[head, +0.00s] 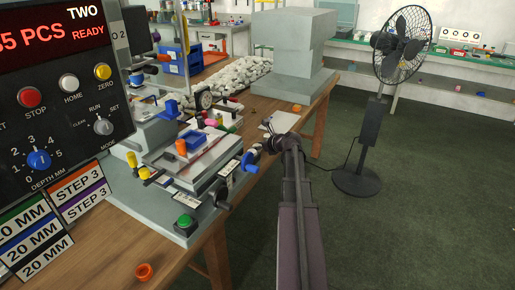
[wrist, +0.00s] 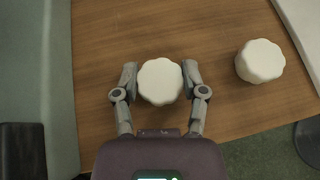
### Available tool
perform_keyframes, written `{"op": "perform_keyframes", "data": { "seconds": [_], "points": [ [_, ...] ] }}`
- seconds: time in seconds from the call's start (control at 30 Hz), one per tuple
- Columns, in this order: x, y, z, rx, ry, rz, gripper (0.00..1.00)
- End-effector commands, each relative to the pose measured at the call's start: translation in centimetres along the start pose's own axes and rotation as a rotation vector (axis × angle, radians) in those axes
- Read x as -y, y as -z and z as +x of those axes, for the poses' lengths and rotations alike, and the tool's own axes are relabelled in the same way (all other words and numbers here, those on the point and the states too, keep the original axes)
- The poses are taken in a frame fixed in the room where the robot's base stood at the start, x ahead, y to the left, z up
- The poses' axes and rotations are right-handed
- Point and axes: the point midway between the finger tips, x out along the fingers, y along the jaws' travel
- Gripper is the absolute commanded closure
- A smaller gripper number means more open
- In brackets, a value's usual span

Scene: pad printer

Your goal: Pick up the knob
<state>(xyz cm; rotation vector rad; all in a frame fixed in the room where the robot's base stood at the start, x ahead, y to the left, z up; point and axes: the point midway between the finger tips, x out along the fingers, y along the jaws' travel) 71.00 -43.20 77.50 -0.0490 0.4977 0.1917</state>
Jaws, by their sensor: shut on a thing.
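A white, scalloped knob (wrist: 160,82) sits between the two fingers of my gripper (wrist: 160,76) in the wrist view. The fingers press on its left and right sides. Whether it rests on the wooden table or is slightly off it, I cannot tell. A second, similar white knob (wrist: 260,61) stands on the table to the right, apart from my gripper. The held knob cannot be made out there.
An orange ring (head: 144,271) lies at the table's front. A grey block-shaped machine (head: 293,50) stands farther back. A standing fan (head: 385,95) is on the floor at right.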

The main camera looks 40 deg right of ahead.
Motion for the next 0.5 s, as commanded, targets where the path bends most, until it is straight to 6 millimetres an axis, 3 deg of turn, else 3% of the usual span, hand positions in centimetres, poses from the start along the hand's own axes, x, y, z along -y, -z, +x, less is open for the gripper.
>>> {"op": "perform_keyframes", "data": {
  "seconds": [0.5],
  "points": [
    [0.0,-2.2,-1.2,0.000,0.000,0.000,0.68]
  ]
}}
